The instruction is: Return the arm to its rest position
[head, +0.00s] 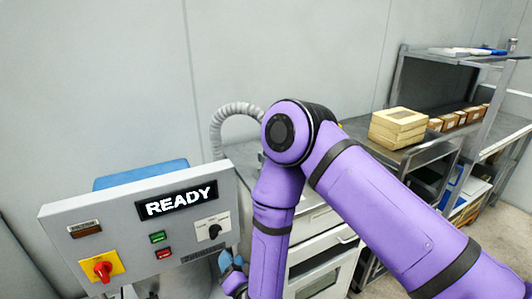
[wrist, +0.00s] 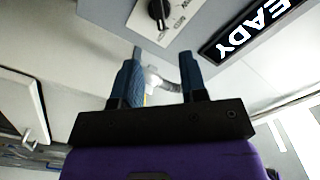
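My purple arm reaches in from the lower right of the head view, bends at a raised joint and runs down beside the control panel (head: 120,225). My gripper (wrist: 160,58) shows in the wrist view with its two dark blue fingers apart and nothing held between them. In the head view only a little of the blue fingers shows near the bottom edge, to the right of the panel. The panel's display (head: 176,202) reads READY. The display also shows upside down in the wrist view (wrist: 250,25), close to the gripper.
The panel carries a red knob (head: 103,268), a green button (head: 157,237), a red button (head: 163,253) and a black dial (head: 214,231). A grey hose (head: 232,109) curves behind my arm. Cream boxes (head: 398,126) sit on a metal table at right, by a shelf.

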